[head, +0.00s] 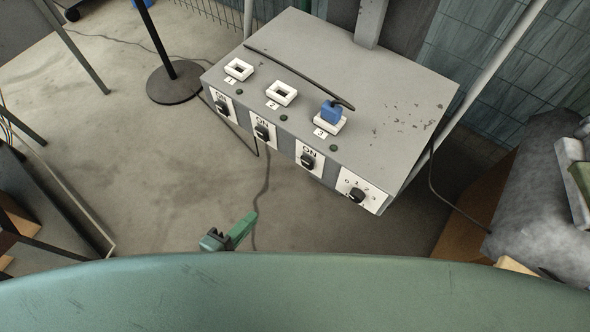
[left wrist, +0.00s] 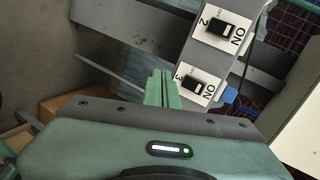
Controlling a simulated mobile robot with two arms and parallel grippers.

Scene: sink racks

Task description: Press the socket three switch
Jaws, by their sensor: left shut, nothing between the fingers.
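A grey power box (head: 400,95) has three white sockets on top, labelled 1, 2 and 3. A blue plug (head: 331,112) sits in socket 3. Its front face carries three black switches marked ON and a rotary knob. The socket three switch (head: 308,160) is the third from the left; it also shows in the left wrist view (left wrist: 195,86), just right of the fingertips. My left gripper (head: 250,218) is shut and empty, below and left of that switch in the head view; its fingers also show in the left wrist view (left wrist: 161,76). Contact cannot be told.
The socket two switch (head: 262,131) and socket one switch (head: 222,107) lie to the left, and the rotary knob (head: 356,195) to the right. A black cable lies across the box top. A round stand base (head: 175,84) is on the floor. Open floor lies left of the box.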

